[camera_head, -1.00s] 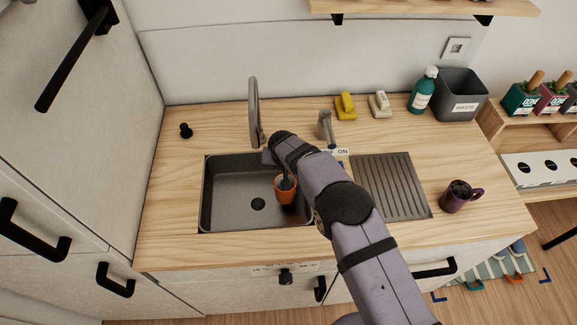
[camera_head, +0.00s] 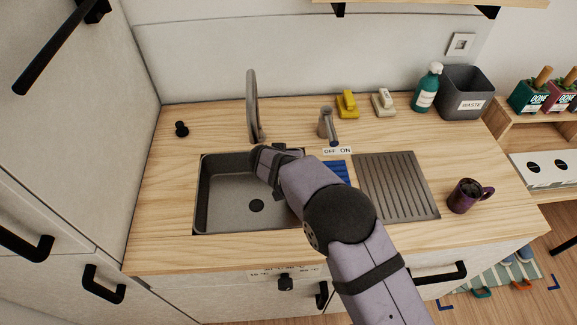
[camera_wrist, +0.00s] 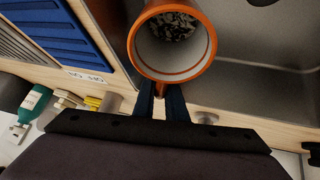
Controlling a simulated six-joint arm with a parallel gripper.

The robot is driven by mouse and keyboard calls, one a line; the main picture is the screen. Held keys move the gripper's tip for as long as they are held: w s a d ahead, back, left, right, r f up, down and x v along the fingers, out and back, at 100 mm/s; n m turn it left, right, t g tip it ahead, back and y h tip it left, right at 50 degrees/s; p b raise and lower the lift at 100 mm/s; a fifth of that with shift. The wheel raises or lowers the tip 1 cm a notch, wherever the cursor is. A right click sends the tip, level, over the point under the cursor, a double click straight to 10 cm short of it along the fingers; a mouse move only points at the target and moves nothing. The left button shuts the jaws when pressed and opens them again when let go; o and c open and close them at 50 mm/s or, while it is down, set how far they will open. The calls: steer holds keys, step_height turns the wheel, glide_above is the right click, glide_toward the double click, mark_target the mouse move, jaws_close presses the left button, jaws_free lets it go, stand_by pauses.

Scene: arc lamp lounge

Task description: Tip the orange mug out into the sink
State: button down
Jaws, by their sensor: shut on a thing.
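The orange mug (camera_wrist: 172,64) shows in the wrist view with its mouth facing the camera and dark, speckled contents inside. My gripper (camera_wrist: 161,94) is shut on its handle. In the head view my arm hides the mug and the gripper's fingertips. The grey sink (camera_head: 225,200) is left of my arm, its bare floor and drain visible. In the wrist view the sink (camera_wrist: 265,80) lies to the right of the mug, and the mug covers part of the sink's edge.
A tall tap (camera_head: 252,108) stands behind the sink, with a lever (camera_head: 327,125) marked OFF/ON to its right. A blue ribbed panel (camera_wrist: 45,25) lies beside the sink. A ribbed drainer (camera_head: 398,185) and a purple mug (camera_head: 467,196) are farther right.

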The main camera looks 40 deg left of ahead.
steer(key=shift+s+r+t+b, duration=0.1)
steer(key=shift+r+t+b, duration=0.35)
steer(key=shift+b, duration=0.65)
steer(key=shift+s+r+t+b, duration=0.15)
steer(key=shift+t+b, duration=0.5)
steer(key=shift+b, duration=0.45)
steer(key=shift+s+r+t+y+b, duration=0.2)
steer(key=shift+r+t+y+b, duration=0.2)
steer(key=shift+r+t+b, duration=0.6)
steer(key=shift+r+b, duration=0.1)
steer(key=shift+b, duration=0.35)
steer(key=shift+f+b, duration=0.2)
steer(key=shift+b, duration=1.45)
steer(key=shift+r+t+b, duration=0.1)
steer(key=shift+t+b, duration=0.2)
steer(key=shift+b, duration=0.2)
steer(key=shift+r, duration=0.25)
steer(key=shift+s+f+b, duration=0.1)
steer(key=shift+f+b, duration=0.05)
steer(key=shift+b, duration=1.45)
